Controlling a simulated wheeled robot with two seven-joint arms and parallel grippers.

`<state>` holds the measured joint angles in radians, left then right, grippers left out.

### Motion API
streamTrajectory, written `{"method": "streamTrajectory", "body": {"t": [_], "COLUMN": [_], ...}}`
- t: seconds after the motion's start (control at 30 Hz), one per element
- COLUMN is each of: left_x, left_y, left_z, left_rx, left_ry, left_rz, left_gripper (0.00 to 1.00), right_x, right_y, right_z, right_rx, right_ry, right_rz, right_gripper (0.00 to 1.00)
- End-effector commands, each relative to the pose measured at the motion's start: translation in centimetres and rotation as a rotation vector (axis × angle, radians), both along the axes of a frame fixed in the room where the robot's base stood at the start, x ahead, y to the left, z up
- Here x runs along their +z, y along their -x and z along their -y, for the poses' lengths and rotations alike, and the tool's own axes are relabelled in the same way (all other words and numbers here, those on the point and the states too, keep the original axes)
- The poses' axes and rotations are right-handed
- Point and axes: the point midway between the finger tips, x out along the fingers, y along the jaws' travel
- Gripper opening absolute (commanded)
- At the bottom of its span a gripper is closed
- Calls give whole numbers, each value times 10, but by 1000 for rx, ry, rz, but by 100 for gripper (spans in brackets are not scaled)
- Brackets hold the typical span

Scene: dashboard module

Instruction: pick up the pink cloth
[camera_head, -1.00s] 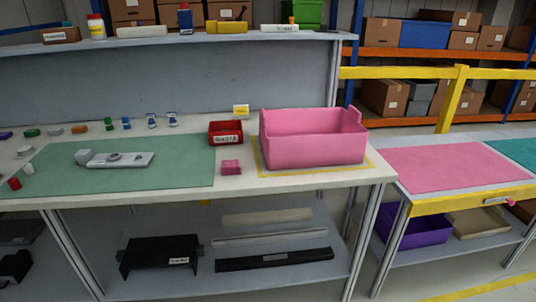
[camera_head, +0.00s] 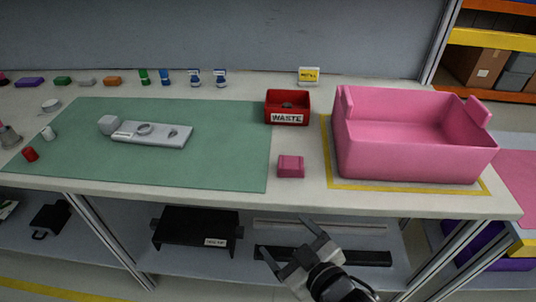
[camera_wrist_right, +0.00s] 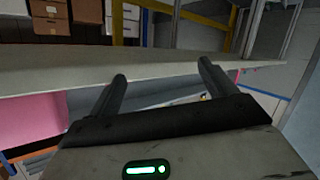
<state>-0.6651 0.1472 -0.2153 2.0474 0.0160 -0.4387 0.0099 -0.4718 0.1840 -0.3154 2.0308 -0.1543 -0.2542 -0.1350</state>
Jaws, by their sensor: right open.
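The pink cloth (camera_head: 291,166) is a small folded pad on the white tabletop. It lies between the green mat and the pink bin, in front of the red waste box. My right gripper (camera_head: 288,241) is in front of the table's front edge, below the cloth in the head view, apart from it. Its two fingers are spread and empty. In the right wrist view the open fingers (camera_wrist_right: 162,72) point toward a pale table edge, and I cannot make out the cloth there. My left gripper is not in view.
A large pink bin (camera_head: 410,165) stands inside a yellow outline right of the cloth. A red waste box (camera_head: 287,118) is behind it. The green mat (camera_head: 220,165) at left holds a grey part (camera_head: 150,133). The table's front edge (camera_head: 380,205) lies between gripper and cloth.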

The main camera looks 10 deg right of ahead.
Motion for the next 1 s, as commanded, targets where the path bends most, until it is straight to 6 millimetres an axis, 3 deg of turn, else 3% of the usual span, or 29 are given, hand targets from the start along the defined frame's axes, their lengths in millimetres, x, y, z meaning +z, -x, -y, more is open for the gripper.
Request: {"method": "streamTrajectory", "body": {"t": [0.03, 0.13, 0.2, 0.3, 0.4, 0.5, 0.53, 0.63, 0.73, 0.8, 0.9, 1.0], "left_x": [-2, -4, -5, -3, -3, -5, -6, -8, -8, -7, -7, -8], "left_y": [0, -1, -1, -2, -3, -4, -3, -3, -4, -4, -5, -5], "left_z": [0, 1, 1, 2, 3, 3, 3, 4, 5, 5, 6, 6], "left_rx": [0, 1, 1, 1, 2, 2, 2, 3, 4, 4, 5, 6], "left_ry": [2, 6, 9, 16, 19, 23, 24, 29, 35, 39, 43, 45], "left_rz": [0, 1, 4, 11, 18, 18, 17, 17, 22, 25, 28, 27], "left_gripper": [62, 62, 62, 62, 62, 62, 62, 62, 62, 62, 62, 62], "right_x": [39, 128, 182, 232, 242, 219, 208, 171, 150, 151, 167, 188], "right_y": [-27, -55, -50, -20, 18, 41, 43, 27, -13, -45, -83, -106], "right_z": [-19, -68, -107, -155, -190, -200, -198, -173, -126, -87, -36, 1], "right_rx": [84, 258, 367, 494, 605, 723, -724, -635, -615, -635, -682, -733], "right_ry": [97, 355, 551, 834, 1109, 1366, -1354, -1062, -783, -616, -428, -305], "right_rz": [204, 689, 1053, 1578, 2109, 2635, -2638, -2155, -1720, -1467, -1191, -1015], "right_gripper": [84, 84, 84, 84, 84, 84, 84, 84, 84, 84, 84, 84]}}
